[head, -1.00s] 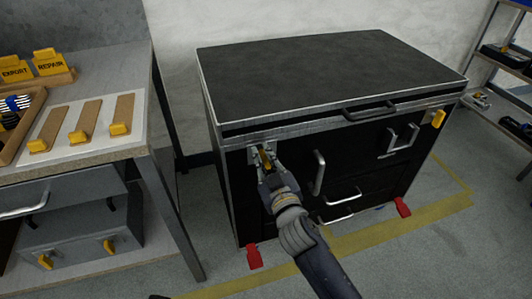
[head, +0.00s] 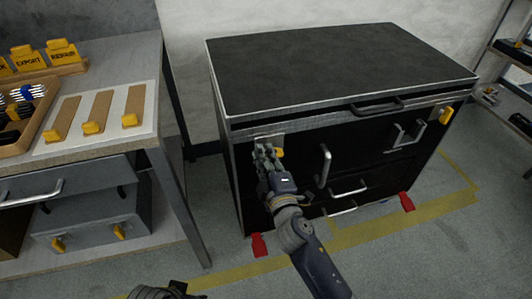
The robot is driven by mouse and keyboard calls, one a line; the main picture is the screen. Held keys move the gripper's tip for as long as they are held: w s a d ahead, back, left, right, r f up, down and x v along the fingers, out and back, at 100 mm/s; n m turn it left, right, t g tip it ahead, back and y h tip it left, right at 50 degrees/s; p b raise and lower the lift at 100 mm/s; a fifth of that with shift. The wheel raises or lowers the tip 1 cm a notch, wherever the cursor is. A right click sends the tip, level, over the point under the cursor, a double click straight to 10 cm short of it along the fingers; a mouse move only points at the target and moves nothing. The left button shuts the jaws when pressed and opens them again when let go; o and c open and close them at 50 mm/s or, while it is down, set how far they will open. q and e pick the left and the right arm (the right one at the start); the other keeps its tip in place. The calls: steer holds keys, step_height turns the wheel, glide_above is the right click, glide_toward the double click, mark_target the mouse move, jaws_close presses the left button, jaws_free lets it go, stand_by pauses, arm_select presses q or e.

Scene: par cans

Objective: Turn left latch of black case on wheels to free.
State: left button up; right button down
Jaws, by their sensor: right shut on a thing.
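The black case on wheels (head: 330,70) stands against the wall with its lid closed. Its left latch has a yellow handle (head: 280,153) on a metal plate (head: 270,139) near the front left corner. My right gripper (head: 267,152) is shut on this latch, and its fingers hide most of it. The yellow end shows to the right of the fingers. The yellow right latch (head: 446,115) is at the case's far right. A dark part at the bottom edge looks like my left gripper (head: 165,292); its jaws are not clear.
A workbench (head: 100,151) with yellow-handled pieces and a drawer stands at the left. Handles (head: 324,166) stick out of the case front. Red wheel pedals (head: 259,245) lie near the floor. A shelf (head: 500,75) is at the right.

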steer(key=shift+a+f+n, duration=0.1)
steer(key=shift+f+n, duration=0.15)
steer(key=shift+n, duration=0.7)
steer(key=shift+f+n, duration=0.25)
steer(key=shift+n, duration=0.7)
steer(key=c, duration=1.6)
jaws_free()
steer(key=v, duration=1.2)
